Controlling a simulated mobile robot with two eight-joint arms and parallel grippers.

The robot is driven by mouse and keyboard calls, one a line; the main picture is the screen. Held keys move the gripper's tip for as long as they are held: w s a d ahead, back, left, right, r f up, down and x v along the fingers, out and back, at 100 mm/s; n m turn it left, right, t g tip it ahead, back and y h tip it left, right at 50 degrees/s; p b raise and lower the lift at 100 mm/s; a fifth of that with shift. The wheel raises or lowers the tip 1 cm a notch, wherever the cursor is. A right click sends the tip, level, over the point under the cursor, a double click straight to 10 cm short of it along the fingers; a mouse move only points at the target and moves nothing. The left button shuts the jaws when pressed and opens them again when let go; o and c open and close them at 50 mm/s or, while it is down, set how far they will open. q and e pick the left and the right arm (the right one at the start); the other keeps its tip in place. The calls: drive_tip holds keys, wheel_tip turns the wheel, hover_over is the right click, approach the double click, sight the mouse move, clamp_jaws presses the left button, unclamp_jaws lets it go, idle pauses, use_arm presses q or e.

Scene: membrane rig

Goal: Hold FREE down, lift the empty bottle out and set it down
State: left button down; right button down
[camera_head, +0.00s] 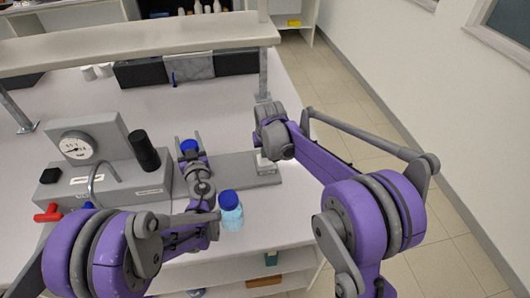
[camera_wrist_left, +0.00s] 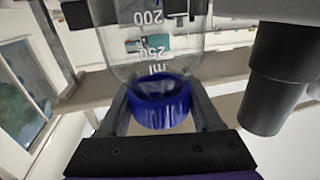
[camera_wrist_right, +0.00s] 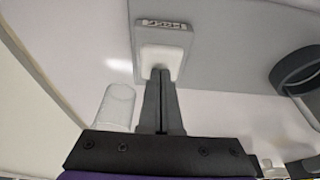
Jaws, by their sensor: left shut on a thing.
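My left gripper (camera_head: 190,165) is shut on the clear bottle (camera_wrist_left: 150,45) by its blue cap (camera_wrist_left: 162,103). The left wrist view shows a finger on each side of the cap and graduation marks on clear glass with no liquid seen. In the head view a blue cap (camera_head: 189,145) shows at this gripper; the bottle's body is mostly hidden. My right gripper (camera_head: 263,157) is shut and empty, its tips at the white button (camera_wrist_right: 160,60) on a grey labelled plate (camera_wrist_right: 164,32). The label is too blurred to read, and pressing depth cannot be told.
A second blue-capped bottle (camera_head: 231,212) with light blue liquid stands near the bench's front edge. The rig has a gauge (camera_head: 78,147), black cylinder (camera_head: 144,150) and red handle (camera_head: 48,213).

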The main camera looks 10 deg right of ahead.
use_arm(q)
drive_tip(key=shift+r, duration=2.75)
use_arm(e)
drive_tip(key=shift+s+f, duration=0.15)
drive_tip(key=shift+f, duration=0.05)
drive_tip(key=shift+r, duration=3.65)
